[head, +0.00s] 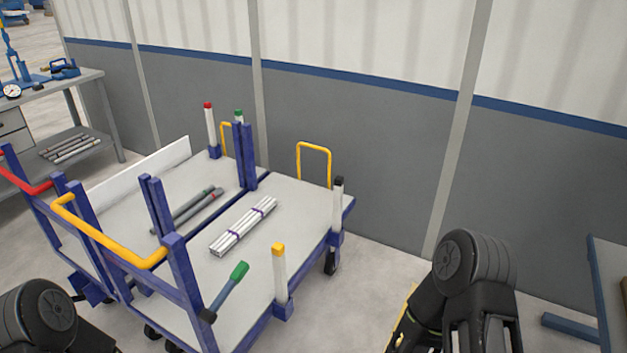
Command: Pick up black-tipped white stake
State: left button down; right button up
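The black-tipped white stake (337,207) stands upright in a blue corner socket at the right corner of the cart (296,198). Its black tip points up, and its lower end is hidden in the socket. My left arm shows only as a dark joint in the lower left corner, and its gripper is out of view. My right arm shows at the lower right, to the right of the cart and apart from the stake. I can make out no gripper fingers on it.
Other upright stakes are yellow-tipped (280,272), red-tipped (210,127) and green-tipped (239,125). A green-ended lever (228,287) leans at the front. A white pipe bundle (243,226) and grey pipes (187,209) lie on the deck. A yellow handle (314,148) rises behind.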

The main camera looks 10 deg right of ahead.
aim_at(338, 180)
jog(key=i+l+u, duration=0.45)
jog(key=l, duration=0.15)
jog(key=i+l+u, duration=0.2)
jog(key=l, duration=0.15)
jog(key=l+u, duration=0.25)
jog(key=i+l+u, duration=0.2)
jog(key=l, duration=0.35)
jog(key=k+j, duration=0.05)
jog(key=k, duration=0.05)
